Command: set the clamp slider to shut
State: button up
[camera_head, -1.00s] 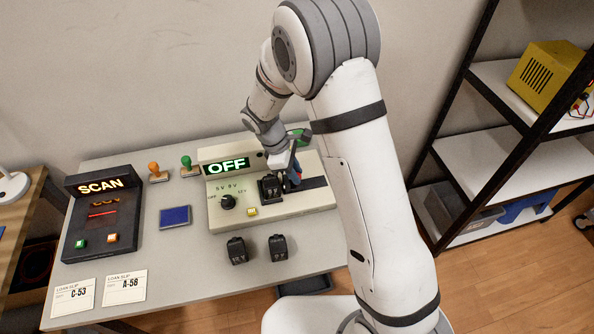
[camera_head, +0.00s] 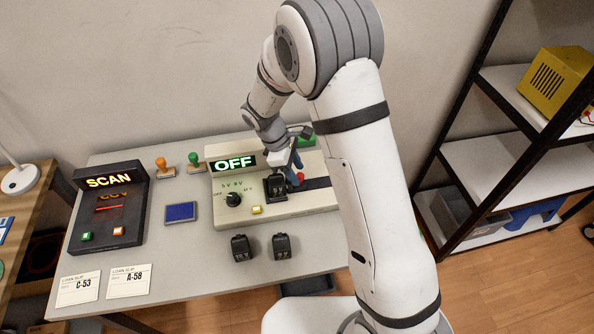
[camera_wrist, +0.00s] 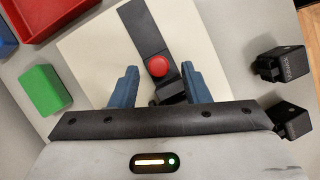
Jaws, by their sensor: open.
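The clamp slider shows as a round red knob (camera_wrist: 157,66) on a dark rail (camera_wrist: 140,25) across a cream test unit. In the wrist view my gripper (camera_wrist: 158,72) is open and empty, with one blue finger to each side of the knob in the picture; I cannot tell their height above it. In the head view the test unit (camera_head: 222,213) reads OFF, and my gripper (camera_head: 292,163) is over its right part. A black adapter (camera_head: 278,185) sits on the unit beside the rail; my gripper's body partly hides it in the wrist view.
Two black adapters (camera_head: 240,248) (camera_head: 281,246) lie in front of the unit. A green block (camera_wrist: 43,90) and a red tray (camera_wrist: 45,18) lie beyond it. A SCAN device (camera_head: 106,222), blue pad (camera_head: 181,212) and two stamps stand left. A shelf (camera_head: 500,172) stands right.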

jog(key=v, duration=0.7)
jog(key=shift+f, duration=0.1)
jog(key=shift+a, duration=0.1)
jog(key=shift+d+r, duration=0.2)
jog(key=shift+r, duration=0.05)
jog(key=s+d+r+m+t+y, duration=0.1)
jog(key=s+d+r+m+y, duration=0.1)
jog(key=s+d+r+m, duration=0.5)
jog(key=s+d+r+m+t+y, duration=0.2)
jog(key=s+d+r+m, duration=0.4)
jog(key=s+d, duration=0.5)
jog(key=s+m, duration=0.2)
jog(key=shift+s+r+m+t, duration=0.2)
jog(key=shift+r+m+t, duration=0.1)
jog(key=shift+r+m, duration=0.1)
